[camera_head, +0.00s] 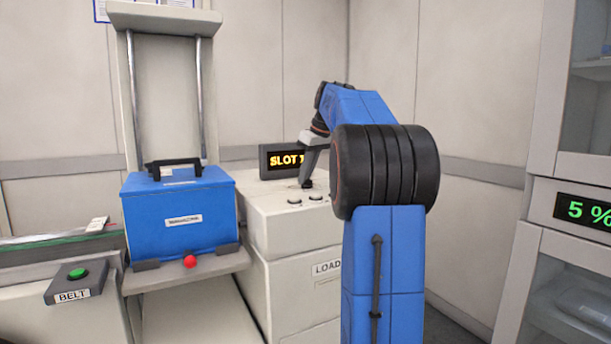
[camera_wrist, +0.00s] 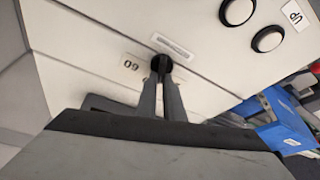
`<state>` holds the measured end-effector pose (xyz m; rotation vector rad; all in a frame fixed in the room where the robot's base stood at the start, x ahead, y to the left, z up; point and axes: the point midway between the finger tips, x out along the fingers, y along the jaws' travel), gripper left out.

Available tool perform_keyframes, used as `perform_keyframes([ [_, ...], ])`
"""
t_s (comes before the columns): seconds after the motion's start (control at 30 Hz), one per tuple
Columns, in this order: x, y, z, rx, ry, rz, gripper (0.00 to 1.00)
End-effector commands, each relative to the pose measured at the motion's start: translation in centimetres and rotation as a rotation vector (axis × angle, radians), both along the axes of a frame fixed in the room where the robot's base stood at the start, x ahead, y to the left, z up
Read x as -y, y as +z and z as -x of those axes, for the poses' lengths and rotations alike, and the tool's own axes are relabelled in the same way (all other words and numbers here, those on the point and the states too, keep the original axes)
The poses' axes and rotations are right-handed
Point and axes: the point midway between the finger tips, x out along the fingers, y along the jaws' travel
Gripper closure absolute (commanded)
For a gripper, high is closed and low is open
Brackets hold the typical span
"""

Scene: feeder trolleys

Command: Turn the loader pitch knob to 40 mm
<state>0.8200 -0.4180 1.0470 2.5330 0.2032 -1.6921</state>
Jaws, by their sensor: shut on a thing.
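The loader (camera_head: 293,225) is a white cabinet with a partly covered "LOAD" label. In the wrist view a small dark round knob (camera_wrist: 160,61) is on its pale top. A "60" mark (camera_wrist: 130,65) reads upside down beside the knob, and a narrow label strip (camera_wrist: 171,47) lies on its other side. My gripper (camera_wrist: 162,77) is shut on the knob. In the head view my gripper (camera_head: 307,182) reaches down to the loader top, and the knob is hard to make out there. The knob's pointer and the other scale marks cannot be read.
Two round buttons (camera_wrist: 253,25) and an "UP" label (camera_wrist: 293,14) are near the knob. A display (camera_head: 284,159) reading "SLOT", its end covered, stands behind. A blue handled box (camera_head: 180,213) sits left on a shelf (camera_head: 215,265) with a red ball knob (camera_head: 190,261). A green belt button (camera_head: 77,273) is farther left.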

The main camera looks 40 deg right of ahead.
Motion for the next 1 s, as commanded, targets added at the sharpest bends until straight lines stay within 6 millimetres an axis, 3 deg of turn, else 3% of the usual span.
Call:
perform_keyframes([
  [0.5,0.18,0.05,0.06,0.0,-0.331,0.001,1.0],
  [1.0,0.25,0.02,0.05,-0.001,-0.39,0.001,1.0],
])
